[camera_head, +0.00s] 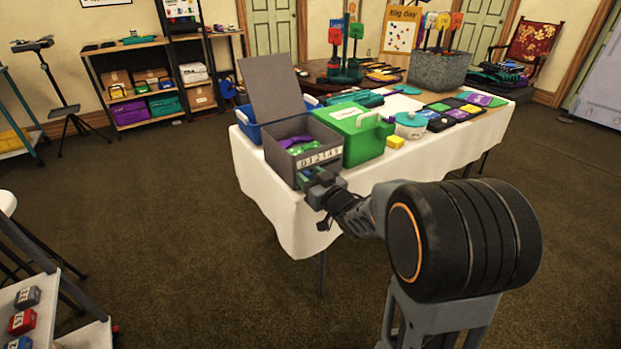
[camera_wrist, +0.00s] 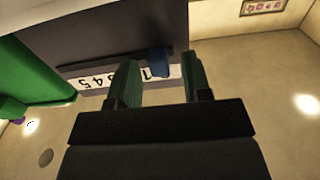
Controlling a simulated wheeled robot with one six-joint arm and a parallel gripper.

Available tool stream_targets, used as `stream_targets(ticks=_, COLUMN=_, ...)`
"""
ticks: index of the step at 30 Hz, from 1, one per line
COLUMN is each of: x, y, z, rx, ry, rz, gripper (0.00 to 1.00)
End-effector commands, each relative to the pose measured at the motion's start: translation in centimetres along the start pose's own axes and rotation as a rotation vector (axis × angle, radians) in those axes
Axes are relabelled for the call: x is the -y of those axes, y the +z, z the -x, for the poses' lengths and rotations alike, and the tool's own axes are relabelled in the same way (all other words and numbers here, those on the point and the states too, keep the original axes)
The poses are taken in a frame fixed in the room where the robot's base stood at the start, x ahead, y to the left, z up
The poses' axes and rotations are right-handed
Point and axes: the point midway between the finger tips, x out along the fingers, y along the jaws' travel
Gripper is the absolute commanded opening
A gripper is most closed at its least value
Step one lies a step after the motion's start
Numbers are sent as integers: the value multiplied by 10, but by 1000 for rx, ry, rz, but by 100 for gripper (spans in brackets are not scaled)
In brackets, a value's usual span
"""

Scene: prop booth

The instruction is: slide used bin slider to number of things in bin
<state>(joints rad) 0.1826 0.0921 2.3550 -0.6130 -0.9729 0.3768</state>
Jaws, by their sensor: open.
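The used bin (camera_head: 279,160) is a dark grey box with its lid raised, at the near left end of the white-clothed table. Green and purple things (camera_head: 300,145) lie in it; their exact number is unclear. A white number strip (camera_head: 320,158) runs along its front. In the wrist view, the strip (camera_wrist: 90,80) appears upside down. The blue slider (camera_wrist: 157,61) stands beside the 1, toward the strip's low end. My gripper (camera_head: 312,176) is open in front of the bin. In the wrist view, its green fingers (camera_wrist: 160,74) stand either side of the slider, with visible gaps.
A green box (camera_head: 357,135) stands right beside the bin, and a blue bin (camera_head: 248,125) is behind it. A teal-lidded pot (camera_head: 410,124) and a yellow block (camera_head: 396,142) are farther right on the table (camera_head: 430,158).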

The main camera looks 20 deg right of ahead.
Motion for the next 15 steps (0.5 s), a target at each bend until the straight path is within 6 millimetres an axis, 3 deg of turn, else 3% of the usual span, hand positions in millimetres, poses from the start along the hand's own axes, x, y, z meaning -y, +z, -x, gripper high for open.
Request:
stream_targets(ticks=8, x=0, y=0, z=-1, rx=0, ry=0, rz=0, gripper=45)
stream_targets(ticks=15, x=0, y=0, z=0, rx=0, ry=0, rz=0, gripper=22)
